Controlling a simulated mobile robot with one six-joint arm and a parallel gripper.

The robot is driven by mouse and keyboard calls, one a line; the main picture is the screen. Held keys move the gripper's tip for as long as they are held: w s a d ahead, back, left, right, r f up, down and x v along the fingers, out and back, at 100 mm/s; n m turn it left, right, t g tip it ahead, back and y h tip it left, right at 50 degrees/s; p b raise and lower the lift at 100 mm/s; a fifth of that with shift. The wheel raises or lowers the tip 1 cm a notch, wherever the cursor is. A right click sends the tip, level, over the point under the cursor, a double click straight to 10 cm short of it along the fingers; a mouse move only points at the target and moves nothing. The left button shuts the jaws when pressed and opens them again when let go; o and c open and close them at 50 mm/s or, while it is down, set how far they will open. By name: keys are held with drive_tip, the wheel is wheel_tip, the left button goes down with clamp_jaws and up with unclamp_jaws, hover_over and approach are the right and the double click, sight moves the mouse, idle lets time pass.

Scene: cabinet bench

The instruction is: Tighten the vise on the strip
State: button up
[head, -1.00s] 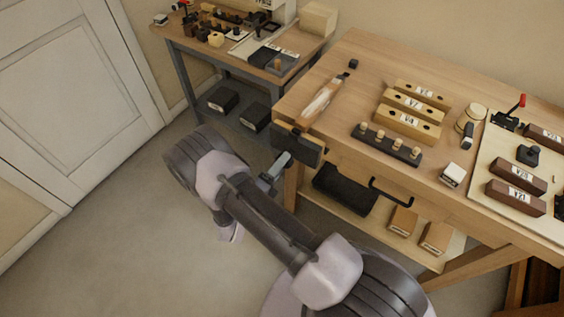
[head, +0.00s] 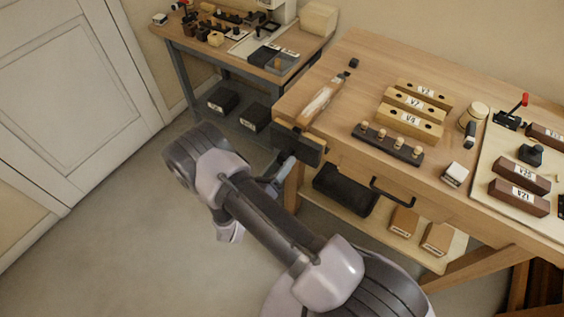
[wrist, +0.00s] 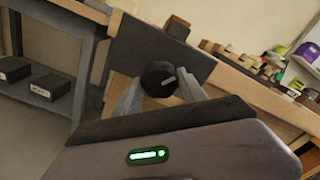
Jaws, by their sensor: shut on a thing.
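The vise's dark front jaw (head: 297,146) is at the bench's left front corner; in the wrist view it is a broad dark plate (wrist: 150,50). My gripper (wrist: 161,90) is shut on a round black knob (wrist: 158,78) with a pale mark, in front of that plate. In the head view my gripper (head: 284,168) is partly hidden by my arm. A brown block end (wrist: 177,27) shows above the plate. What lies between the jaws is hidden.
The bench top holds tan blocks (head: 412,107), a dark peg rack (head: 388,144) and a board (head: 488,160) with brown blocks. A second bench (head: 190,48) stands behind left. The floor at left is clear.

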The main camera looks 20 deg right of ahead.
drive_tip(key=m, duration=0.4)
drive_tip(key=shift+b, duration=0.35)
drive_tip(key=m, duration=0.2)
drive_tip(key=shift+d+f+m+b, duration=0.1)
drive_tip(key=shift+m+b, duration=0.2)
drive_tip(key=shift+b, duration=0.05)
drive_tip(key=shift+m, duration=0.7)
drive_tip(key=m+b, duration=0.1)
drive_tip(key=m, duration=0.3)
drive_tip(key=o, duration=1.2)
drive_tip(key=shift+v, duration=3.45)
